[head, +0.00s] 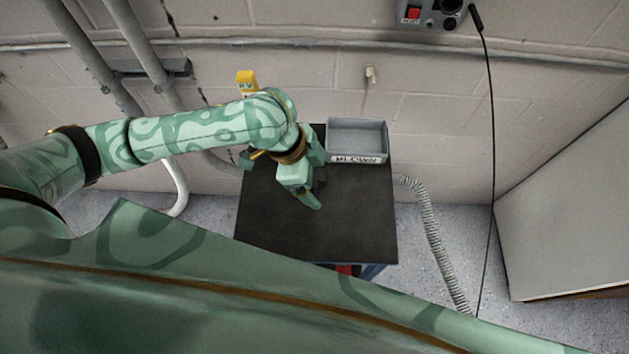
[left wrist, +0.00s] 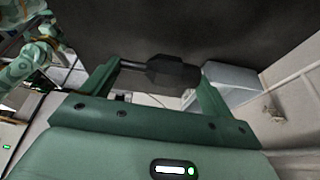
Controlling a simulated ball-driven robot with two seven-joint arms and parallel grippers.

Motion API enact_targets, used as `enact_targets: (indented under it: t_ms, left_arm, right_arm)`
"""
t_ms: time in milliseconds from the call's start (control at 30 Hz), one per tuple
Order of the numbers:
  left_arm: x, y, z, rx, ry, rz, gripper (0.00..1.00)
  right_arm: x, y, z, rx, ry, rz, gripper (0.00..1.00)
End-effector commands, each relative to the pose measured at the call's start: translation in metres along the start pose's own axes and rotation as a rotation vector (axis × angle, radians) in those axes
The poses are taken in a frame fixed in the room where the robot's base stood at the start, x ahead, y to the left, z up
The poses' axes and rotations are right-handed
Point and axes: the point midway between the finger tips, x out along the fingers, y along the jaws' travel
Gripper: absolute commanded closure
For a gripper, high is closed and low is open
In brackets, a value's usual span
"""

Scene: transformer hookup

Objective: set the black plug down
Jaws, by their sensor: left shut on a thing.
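The black plug (left wrist: 172,72) shows in the left wrist view as a dark, blocky body with a thin dark stem on its left side. It lies between the two green fingers of my left gripper (left wrist: 159,74), which is shut on it. In the head view my left gripper (head: 315,184) is over the dark table top (head: 350,225), in front of the grey bin. The plug is hard to make out there against the dark surface. I cannot tell whether it touches the table. My right gripper is not in view.
A grey open bin (head: 357,157) with a label stands at the table's back right. A yellow object (head: 246,82) is at the wall behind my arm. A control box (head: 430,12) with a red switch and a hanging black cable (head: 491,150) is above. The table's front and right are clear.

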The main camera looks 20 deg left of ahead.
Motion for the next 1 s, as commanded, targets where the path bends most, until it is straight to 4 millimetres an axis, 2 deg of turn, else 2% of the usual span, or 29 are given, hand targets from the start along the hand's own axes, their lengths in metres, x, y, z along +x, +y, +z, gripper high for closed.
enact_targets:
  t_ms: [33, 133, 467, 500, 533, 567, 833, 1000]
  left_arm:
    - [0.013, 0.001, 0.005, -0.004, 0.000, 0.004, 0.40]
    - [0.029, 0.002, 0.012, -0.002, -0.001, 0.004, 0.40]
    - [0.029, 0.001, 0.012, -0.001, -0.001, 0.000, 0.40]
    - [0.030, 0.001, 0.013, -0.001, -0.002, 0.000, 0.11]
    - [0.029, 0.001, 0.012, -0.001, -0.001, 0.000, 0.03]
    - [0.029, 0.001, 0.012, -0.001, -0.001, 0.000, 0.00]
    - [0.026, 0.001, 0.011, 0.001, -0.001, -0.001, 0.00]
    - [-0.005, 0.000, 0.010, 0.002, -0.001, -0.005, 0.00]
  right_arm:
    - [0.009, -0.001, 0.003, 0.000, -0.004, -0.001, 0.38]
    - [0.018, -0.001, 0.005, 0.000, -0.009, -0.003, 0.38]
    - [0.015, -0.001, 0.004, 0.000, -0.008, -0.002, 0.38]
    - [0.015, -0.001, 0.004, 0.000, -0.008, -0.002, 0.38]
    - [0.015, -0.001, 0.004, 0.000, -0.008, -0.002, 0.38]
    - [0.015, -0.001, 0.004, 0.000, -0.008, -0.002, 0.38]
    - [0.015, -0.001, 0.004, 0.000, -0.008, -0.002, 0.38]
    - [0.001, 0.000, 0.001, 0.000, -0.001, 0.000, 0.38]
